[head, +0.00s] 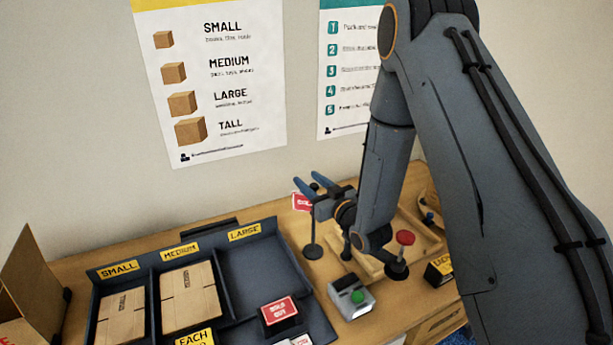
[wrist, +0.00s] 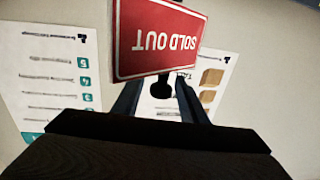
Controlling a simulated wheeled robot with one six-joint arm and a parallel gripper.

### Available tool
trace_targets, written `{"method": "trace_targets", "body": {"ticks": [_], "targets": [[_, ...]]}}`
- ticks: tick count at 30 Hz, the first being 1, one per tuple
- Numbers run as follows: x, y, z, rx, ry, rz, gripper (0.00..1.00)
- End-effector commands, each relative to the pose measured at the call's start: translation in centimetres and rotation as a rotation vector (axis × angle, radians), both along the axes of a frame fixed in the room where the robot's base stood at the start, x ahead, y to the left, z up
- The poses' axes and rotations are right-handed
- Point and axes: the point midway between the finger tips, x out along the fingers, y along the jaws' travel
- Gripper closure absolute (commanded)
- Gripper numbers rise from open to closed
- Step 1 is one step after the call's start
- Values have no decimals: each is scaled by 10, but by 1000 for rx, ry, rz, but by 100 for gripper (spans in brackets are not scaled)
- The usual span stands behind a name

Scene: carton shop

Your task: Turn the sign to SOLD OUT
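A red sign with white edging shows large in the wrist view (wrist: 158,40), where SOLD OUT reads upside down on the face towards the camera. In the head view only part of this sign (head: 302,202) shows, behind my gripper (head: 313,181). Its dark stand has a round base (head: 312,251) on the bench. My gripper has its two blue fingers apart and shows no object clamped. In the wrist view the fingers reach up beside a dark knob (wrist: 161,89) under the sign. Whether they touch the sign cannot be told.
A dark tray (head: 270,223) has bins labelled SMALL, MEDIUM and LARGE; the first two hold flat cartons.

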Motion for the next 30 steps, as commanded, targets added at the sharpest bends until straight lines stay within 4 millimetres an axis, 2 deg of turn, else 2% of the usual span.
{"method": "trace_targets", "body": {"ticks": [6,14,21,30], "targets": [[13,9,0,0,0,2,61],[14,10,0,0,1,1,61],[14,9,0,0,1,1,100],[14,10,-1,-1,0,37,100]]}}
